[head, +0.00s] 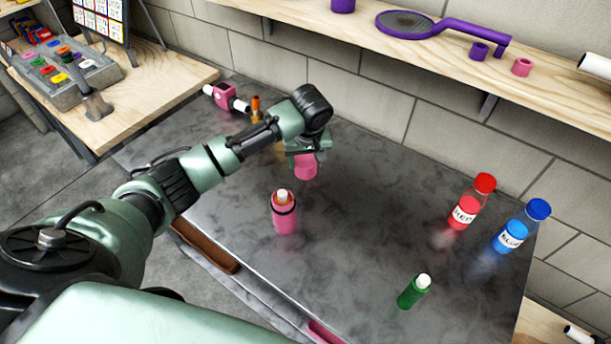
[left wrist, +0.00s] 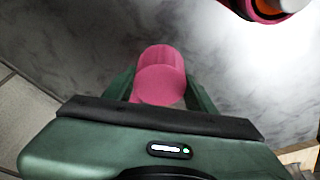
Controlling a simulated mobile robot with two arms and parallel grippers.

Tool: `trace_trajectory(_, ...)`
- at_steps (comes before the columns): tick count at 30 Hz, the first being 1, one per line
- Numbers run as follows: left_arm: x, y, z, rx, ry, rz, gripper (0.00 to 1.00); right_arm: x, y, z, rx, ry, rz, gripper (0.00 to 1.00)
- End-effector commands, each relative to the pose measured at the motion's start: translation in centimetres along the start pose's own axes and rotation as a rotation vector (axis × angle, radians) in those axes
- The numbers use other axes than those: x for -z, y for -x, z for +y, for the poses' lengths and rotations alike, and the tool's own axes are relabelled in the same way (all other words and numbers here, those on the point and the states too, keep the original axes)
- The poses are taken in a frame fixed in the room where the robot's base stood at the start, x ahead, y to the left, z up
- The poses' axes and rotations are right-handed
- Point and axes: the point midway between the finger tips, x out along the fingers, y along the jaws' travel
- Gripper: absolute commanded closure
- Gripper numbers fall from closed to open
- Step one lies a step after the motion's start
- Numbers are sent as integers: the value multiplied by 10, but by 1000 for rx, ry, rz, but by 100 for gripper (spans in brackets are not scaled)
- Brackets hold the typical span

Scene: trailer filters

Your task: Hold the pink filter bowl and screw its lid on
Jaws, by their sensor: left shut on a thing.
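The pink filter bowl (head: 284,218) stands upright on the dark table, with a black ring near its top and a white and orange cartridge end showing. It is partly cut off in the left wrist view (left wrist: 245,8). My left gripper (head: 305,152) is shut on a pink ribbed round piece (head: 305,168), which looks like the lid. This piece shows between the fingers in the left wrist view (left wrist: 161,75). It is behind the bowl and apart from it; I cannot tell whether it touches the table. My right gripper is not in view.
A pink fitting with white pipe ends (head: 225,97) lies at the table's back left, near an orange-topped item (head: 256,103). A red bottle (head: 465,208), a blue bottle (head: 515,232) and a green bottle (head: 411,293) stand at right. The table between is clear.

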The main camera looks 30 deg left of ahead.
Motion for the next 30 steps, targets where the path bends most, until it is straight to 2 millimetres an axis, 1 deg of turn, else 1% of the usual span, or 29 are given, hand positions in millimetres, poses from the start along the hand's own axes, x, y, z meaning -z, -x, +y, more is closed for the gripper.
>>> trace_trajectory(1, 4, 13, 2, -6, 0, 3, 83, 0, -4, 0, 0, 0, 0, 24)
trace_trajectory(6, 15, 53, 1, -5, 0, 3, 83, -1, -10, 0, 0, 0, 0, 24)
trace_trajectory(9, 20, 71, 1, -4, -1, 2, 83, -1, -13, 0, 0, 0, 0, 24)
trace_trajectory(13, 25, 90, 1, -2, 0, 1, 83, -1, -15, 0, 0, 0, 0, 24)
trace_trajectory(16, 28, 99, 1, -1, 0, 0, 83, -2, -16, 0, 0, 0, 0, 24)
trace_trajectory(20, 29, 106, 1, -1, 0, 0, 83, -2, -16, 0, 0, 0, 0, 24)
trace_trajectory(30, 30, 107, 0, 0, -1, -1, 83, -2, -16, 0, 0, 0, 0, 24)
